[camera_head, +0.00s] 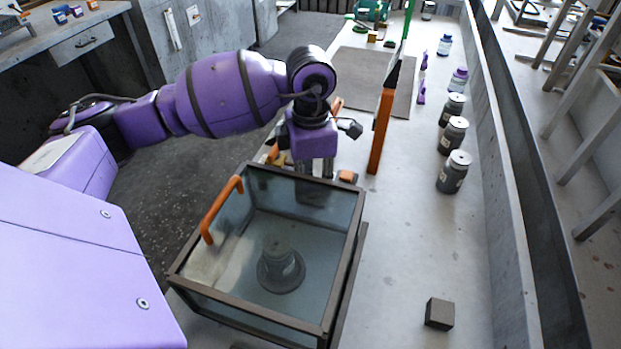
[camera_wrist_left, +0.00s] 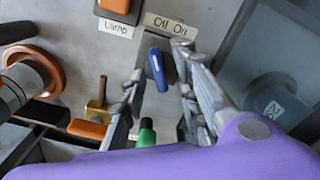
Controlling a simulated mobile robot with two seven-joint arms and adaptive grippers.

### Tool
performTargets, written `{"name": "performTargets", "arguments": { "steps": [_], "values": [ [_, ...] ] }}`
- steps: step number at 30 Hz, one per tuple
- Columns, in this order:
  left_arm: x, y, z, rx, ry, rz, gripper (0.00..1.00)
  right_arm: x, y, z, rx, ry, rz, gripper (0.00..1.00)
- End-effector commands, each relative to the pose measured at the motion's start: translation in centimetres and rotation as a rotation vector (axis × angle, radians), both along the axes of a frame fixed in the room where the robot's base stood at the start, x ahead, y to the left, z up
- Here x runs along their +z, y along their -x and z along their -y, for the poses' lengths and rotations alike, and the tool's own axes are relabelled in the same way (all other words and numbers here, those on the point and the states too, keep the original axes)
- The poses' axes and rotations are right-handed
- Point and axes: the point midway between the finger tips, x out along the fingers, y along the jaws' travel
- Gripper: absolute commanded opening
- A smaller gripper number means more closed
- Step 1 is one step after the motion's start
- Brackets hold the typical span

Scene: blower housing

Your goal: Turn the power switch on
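In the left wrist view my left gripper (camera_wrist_left: 166,72) is open, with one finger on each side of the switch and nothing held. I cannot tell whether a finger touches the lever. In the head view my left gripper (camera_head: 318,170) points down just behind the glass-walled housing (camera_head: 207,292), and the switch is hidden there. My right gripper is not in view.
The housing has an orange handle (camera_head: 221,209) and a dark round part (camera_head: 281,268) inside. Several jars (camera_head: 454,172) line the bench's right edge. A dark cube (camera_head: 439,313) lies at front right.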

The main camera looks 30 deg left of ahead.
Motion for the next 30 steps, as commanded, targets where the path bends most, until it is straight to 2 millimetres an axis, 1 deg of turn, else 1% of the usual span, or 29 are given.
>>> {"name": "performTargets", "arguments": {
  "steps": [3, 9, 10, 20, 26, 30],
  "values": [
    [0.0, 0.0, 0.0, 0.000, 0.000, 0.000, 0.29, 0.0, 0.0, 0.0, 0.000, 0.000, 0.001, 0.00],
    [0.0, 0.0, 0.0, 0.000, 0.000, 0.000, 0.03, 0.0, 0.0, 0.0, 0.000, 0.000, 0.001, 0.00],
    [0.0, 0.0, 0.0, 0.000, 0.000, 0.000, 0.00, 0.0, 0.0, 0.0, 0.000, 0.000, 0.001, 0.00],
    [0.0, 0.0, 0.0, -0.014, 0.000, 0.000, 0.00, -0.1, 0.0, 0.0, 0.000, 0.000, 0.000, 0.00],
    [-0.1, -0.1, -0.1, -0.087, -0.001, 0.001, 0.00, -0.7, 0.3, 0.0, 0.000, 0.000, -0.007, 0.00],
    [-0.1, -0.1, -0.1, -0.184, -0.001, 0.001, 0.00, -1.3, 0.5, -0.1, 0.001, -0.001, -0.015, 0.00]
  ]
}}
